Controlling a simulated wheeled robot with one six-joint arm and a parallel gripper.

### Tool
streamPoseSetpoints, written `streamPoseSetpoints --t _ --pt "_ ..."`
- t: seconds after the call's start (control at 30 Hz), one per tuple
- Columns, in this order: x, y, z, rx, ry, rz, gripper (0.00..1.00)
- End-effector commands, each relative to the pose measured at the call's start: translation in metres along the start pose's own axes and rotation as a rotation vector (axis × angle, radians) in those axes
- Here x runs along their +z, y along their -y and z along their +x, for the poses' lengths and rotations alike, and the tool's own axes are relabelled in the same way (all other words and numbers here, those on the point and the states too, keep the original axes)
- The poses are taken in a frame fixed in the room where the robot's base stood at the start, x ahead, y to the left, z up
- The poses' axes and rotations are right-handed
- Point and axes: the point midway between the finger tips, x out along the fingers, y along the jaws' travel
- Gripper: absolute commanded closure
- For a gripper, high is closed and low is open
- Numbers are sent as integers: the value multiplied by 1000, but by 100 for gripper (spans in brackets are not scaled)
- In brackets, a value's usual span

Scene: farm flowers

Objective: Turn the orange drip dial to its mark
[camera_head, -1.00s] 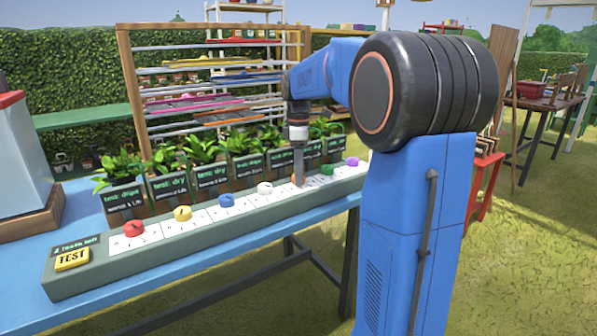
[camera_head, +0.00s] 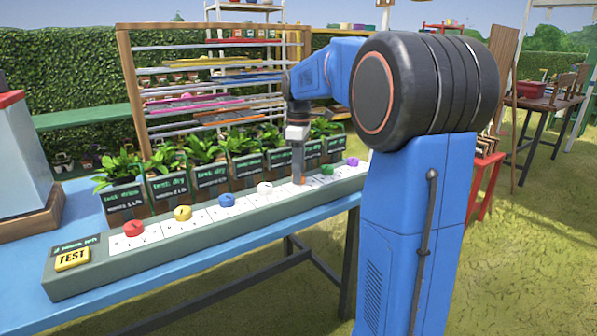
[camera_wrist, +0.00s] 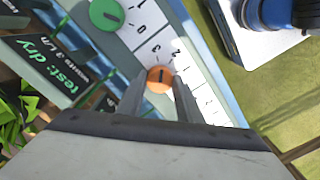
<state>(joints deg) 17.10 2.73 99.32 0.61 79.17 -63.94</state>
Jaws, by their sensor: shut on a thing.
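The orange drip dial (camera_wrist: 160,79) sits on the grey panel in the wrist view, with a dark pointer line across its top. White scale cards with numbers lie beside it. My gripper (camera_wrist: 157,88) has one finger on each side of the dial and is shut on it. In the head view my gripper (camera_head: 298,180) reaches straight down onto the panel, and only a sliver of the orange dial (camera_head: 300,181) shows at its tips. Which mark the pointer meets is too small to tell.
The long panel (camera_head: 180,238) also carries red (camera_head: 133,229), yellow (camera_head: 183,213), blue (camera_head: 226,200), white, green (camera_head: 327,170) and purple dials, and a yellow TEST button (camera_head: 72,258). Labelled potted plants (camera_head: 122,190) stand close behind it. The green dial (camera_wrist: 107,14) is near my gripper.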

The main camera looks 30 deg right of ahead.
Motion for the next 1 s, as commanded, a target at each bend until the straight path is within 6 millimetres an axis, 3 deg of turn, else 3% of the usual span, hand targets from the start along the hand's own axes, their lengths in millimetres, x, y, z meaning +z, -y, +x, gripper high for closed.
streamPoseSetpoints --t 1.0 --pt "1 0 0 0 -23 959 90"
